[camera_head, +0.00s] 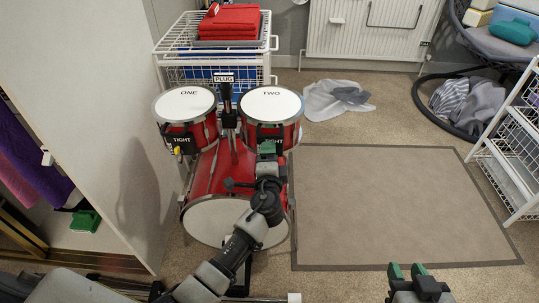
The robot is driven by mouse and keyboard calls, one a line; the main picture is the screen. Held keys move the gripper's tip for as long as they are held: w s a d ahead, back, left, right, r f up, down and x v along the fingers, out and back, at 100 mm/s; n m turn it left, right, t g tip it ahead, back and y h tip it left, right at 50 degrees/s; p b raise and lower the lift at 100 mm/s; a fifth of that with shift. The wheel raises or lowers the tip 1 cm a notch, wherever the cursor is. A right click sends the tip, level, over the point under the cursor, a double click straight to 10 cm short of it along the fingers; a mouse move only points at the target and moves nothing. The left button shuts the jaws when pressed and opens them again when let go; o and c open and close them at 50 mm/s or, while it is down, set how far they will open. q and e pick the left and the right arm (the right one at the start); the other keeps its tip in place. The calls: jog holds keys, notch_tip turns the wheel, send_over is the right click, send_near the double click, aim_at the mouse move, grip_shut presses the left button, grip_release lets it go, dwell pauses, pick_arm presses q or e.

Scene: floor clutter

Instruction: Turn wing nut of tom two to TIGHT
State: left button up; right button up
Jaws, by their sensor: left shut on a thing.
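Tom two (270,104), a red drum with a white head marked TWO, is on the right of the red drum kit. A black plate with a TIGHT label (269,139) is on its front. My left gripper (267,149) is right at that plate, with its green fingertips just below the label. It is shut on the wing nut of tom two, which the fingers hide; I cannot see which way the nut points. My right gripper (406,270) is at the bottom right over the floor, with its two green fingertips apart and nothing between them.
Tom one (187,103) has its own TIGHT plate and a yellow wing nut (178,151). The bass drum (207,220) is below, partly behind my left arm. A white wire rack (165,72) stands behind. A brown mat (400,205) lies clear on the right.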

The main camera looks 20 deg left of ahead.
pick_arm(q)
jog(key=shift+m, duration=0.4)
pick_arm(e)
jog(key=shift+s+d+f+g, duration=0.15)
jog(key=shift+s+f+g, duration=0.15)
jog(key=shift+f, duration=0.05)
pick_arm(q)
jog(key=o, duration=0.9)
jog(key=shift+s, duration=0.1)
jog(key=shift+s+d, duration=0.15)
jog(key=shift+s, duration=0.15)
jog(key=p+v, duration=0.1)
jog(key=v, duration=0.9)
pick_arm(e)
jog(key=s+f+g, duration=0.1)
jog(key=s+d+f+g+h, duration=0.1)
jog(key=shift+s+g, duration=0.1)
jog(key=shift+g, duration=0.2)
